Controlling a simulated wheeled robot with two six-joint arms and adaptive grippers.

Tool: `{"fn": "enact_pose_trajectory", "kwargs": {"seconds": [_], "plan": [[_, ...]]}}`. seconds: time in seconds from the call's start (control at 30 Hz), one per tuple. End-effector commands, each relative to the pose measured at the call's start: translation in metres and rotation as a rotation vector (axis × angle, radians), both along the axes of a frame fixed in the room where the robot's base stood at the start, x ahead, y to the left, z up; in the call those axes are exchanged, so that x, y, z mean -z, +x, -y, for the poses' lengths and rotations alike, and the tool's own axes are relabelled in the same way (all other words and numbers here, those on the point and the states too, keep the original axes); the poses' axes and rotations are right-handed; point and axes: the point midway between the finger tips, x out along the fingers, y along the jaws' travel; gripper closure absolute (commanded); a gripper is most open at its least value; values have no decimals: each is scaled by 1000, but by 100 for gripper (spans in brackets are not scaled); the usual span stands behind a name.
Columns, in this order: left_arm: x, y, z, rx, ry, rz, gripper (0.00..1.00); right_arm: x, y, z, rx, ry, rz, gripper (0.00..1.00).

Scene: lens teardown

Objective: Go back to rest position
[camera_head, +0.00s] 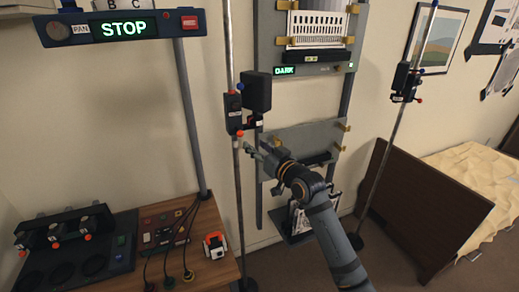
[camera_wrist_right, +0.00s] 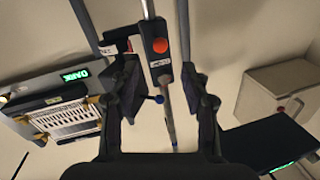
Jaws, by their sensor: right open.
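My right arm reaches up from the bottom of the head view, and its gripper (camera_head: 255,149) is near the left metal pole, just below a dark clamp (camera_head: 233,110) with a red knob. In the right wrist view the gripper (camera_wrist_right: 165,112) is open, with its two dark fingers spread apart. The clamp (camera_wrist_right: 157,50) with an orange-red button and a pole show between the fingers; I cannot tell whether they touch. Nothing is visibly held. My left gripper is in neither view.
A panel reading STOP (camera_head: 124,26) stands at upper left above a wooden bench (camera_head: 210,235) with cables and devices. A rack with a DARK sign (camera_head: 285,71) is behind my arm. Another pole (camera_head: 385,150) and a brown board (camera_head: 425,205) stand right.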

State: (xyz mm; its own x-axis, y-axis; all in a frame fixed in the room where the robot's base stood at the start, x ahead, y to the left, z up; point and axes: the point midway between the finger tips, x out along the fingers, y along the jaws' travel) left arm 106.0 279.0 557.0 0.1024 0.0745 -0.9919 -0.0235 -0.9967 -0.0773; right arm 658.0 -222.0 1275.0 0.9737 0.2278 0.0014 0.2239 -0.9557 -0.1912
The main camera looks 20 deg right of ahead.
Motion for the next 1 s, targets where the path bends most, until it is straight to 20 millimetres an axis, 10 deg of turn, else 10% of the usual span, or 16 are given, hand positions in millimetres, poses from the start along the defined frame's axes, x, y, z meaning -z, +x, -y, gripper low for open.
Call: {"fn": "enact_pose_trajectory", "kwargs": {"seconds": [0.67, 0.77, 1.0], "plan": [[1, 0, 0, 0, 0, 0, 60, 10, -13, 6, 6, 1, -15, 54], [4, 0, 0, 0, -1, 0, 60, 56, -5, 16, 37, -4, -83, 54], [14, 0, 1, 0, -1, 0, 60, 261, -15, 55, 151, -55, -378, 54]]}}
